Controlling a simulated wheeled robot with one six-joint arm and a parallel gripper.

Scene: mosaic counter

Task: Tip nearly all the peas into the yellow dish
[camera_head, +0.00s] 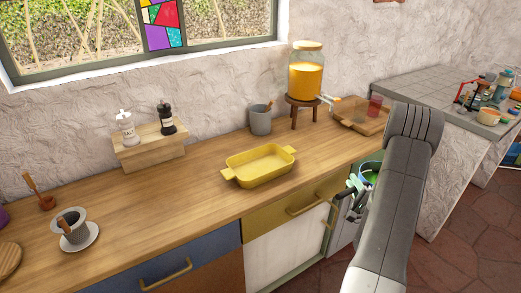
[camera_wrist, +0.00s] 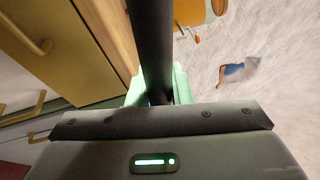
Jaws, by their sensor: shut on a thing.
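The yellow dish (camera_head: 260,167) is a rectangular dish with two handles, upright on the wooden counter near its front edge. It looks empty. My gripper (camera_head: 354,190) is in front of the counter's right end, to the right of the dish and apart from it. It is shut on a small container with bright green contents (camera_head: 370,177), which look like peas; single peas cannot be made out. My arm partly hides the container. In the wrist view, a pale green piece (camera_wrist: 182,86) shows behind the dark gripper parts; the dish is not seen there.
A juice dispenser (camera_head: 306,70) on a stool, a wooden tray with glasses (camera_head: 360,116) and a grey pot (camera_head: 260,120) stand behind. Salt and pepper mills stand on a wooden step (camera_head: 150,145). A cup on a saucer (camera_head: 78,238) is at left. Counter around the dish is clear.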

